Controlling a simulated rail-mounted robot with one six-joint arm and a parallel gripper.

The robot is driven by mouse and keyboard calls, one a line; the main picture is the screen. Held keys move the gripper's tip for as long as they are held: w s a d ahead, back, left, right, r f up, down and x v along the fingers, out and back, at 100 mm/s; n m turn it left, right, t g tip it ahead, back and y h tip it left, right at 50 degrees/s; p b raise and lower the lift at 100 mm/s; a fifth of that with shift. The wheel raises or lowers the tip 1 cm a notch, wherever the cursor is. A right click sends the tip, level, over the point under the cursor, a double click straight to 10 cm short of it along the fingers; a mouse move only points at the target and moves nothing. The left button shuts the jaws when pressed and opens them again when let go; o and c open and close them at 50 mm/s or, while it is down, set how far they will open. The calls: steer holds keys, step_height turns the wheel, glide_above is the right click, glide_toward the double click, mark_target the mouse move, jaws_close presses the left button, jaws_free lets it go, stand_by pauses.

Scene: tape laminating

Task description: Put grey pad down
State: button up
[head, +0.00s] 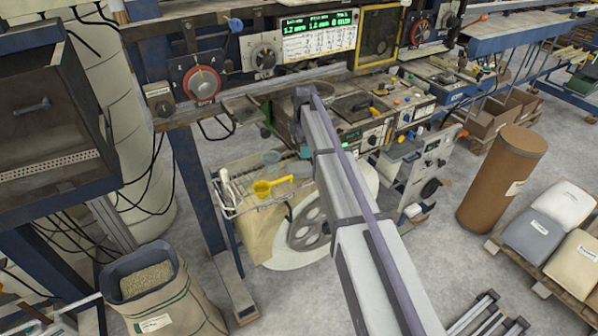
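My arm reaches from the bottom of the head view up to the machine bench. Its far end, where my gripper (302,98) is, stands small and dark at the bench's front edge, beside a round dark opening. The fingers are too small and too hidden by the arm to tell whether they are open or shut, or whether they hold anything. I cannot make out a grey pad at the gripper or on the bench.
A control panel with a green display (318,32) stands behind the arm's end. A wire rack with a yellow scoop (273,187) is below left. A brown drum (503,178) and a pallet of sacks, one grey (533,236), stand right. Open floor lies between.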

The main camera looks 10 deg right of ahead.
mark_target(304, 167)
step_height(304, 167, down, 11)
steer(key=b, duration=1)
steer(key=shift+d, duration=0.1)
steer(key=shift+r, duration=0.2)
steer(key=c, duration=1.1)
steer(key=shift+r, duration=0.1)
step_height(304, 167, up, 18)
steer(key=p, duration=1.8)
